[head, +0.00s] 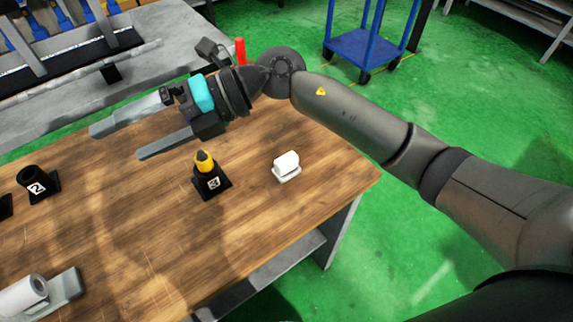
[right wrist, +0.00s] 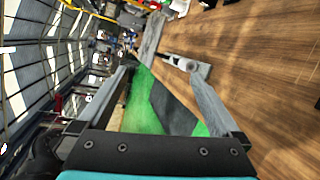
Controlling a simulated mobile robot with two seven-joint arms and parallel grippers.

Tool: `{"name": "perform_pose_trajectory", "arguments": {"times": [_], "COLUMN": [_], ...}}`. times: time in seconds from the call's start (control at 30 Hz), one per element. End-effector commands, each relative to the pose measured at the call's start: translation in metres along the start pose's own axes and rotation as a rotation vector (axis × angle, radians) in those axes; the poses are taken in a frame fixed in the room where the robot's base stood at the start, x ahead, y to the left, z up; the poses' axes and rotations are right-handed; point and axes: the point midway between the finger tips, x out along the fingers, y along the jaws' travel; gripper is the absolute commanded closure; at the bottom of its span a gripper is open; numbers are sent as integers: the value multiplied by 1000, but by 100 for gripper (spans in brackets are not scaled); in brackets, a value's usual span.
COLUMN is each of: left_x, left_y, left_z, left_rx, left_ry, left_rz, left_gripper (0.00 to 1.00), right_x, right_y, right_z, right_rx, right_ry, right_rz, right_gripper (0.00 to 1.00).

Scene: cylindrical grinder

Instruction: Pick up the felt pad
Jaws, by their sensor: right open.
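A small white block with a rounded top (head: 287,166) sits on a white base near the table's right edge in the head view. It may be the felt pad, but I cannot tell for sure. My right gripper (head: 115,143) is above the far side of the table, pointing left, with its two fingers apart and nothing between them. It is well to the left of the white block. In the right wrist view the fingers (right wrist: 160,74) are also spread and empty. My left gripper is not in view.
On the wooden table (head: 130,235) stand a black holder with a yellow-topped item (head: 207,172), a black holder marked 2 (head: 38,185) and a white roll on a grey base (head: 24,296). A blue cart (head: 362,45) stands beyond. The table's middle is clear.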

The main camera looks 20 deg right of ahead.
Motion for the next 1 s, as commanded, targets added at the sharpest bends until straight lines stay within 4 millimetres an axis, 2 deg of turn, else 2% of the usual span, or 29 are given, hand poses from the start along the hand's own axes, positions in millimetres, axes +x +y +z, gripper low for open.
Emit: {"name": "perform_pose_trajectory", "arguments": {"times": [0.1, 0.17, 0.27, 0.3, 0.4, 0.5, 0.6, 0.77, 1.0], "left_x": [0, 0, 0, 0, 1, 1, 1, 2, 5], "left_y": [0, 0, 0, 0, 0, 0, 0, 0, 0], "left_z": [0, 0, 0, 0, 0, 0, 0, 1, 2], "left_rx": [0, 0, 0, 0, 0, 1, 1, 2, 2], "left_ry": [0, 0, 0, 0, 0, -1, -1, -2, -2], "left_rz": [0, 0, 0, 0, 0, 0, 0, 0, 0], "left_gripper": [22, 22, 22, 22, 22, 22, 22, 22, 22], "right_x": [-20, -38, -80, -99, -145, -182, -205, -212, -200], "right_y": [-46, -69, -102, -113, -130, -136, -137, -148, -195], "right_z": [-6, -6, -1, 2, 10, 16, 18, 16, 0], "right_rx": [-70, -88, -95, -89, -61, -27, 1, 17, 17], "right_ry": [142, 204, 285, 310, 351, 370, 380, 386, 387], "right_rz": [-278, -428, -683, -782, -999, -1158, -1251, -1293, -1289], "right_gripper": [0, 0, 0, 0, 0, 0, 0, 0, 0]}}
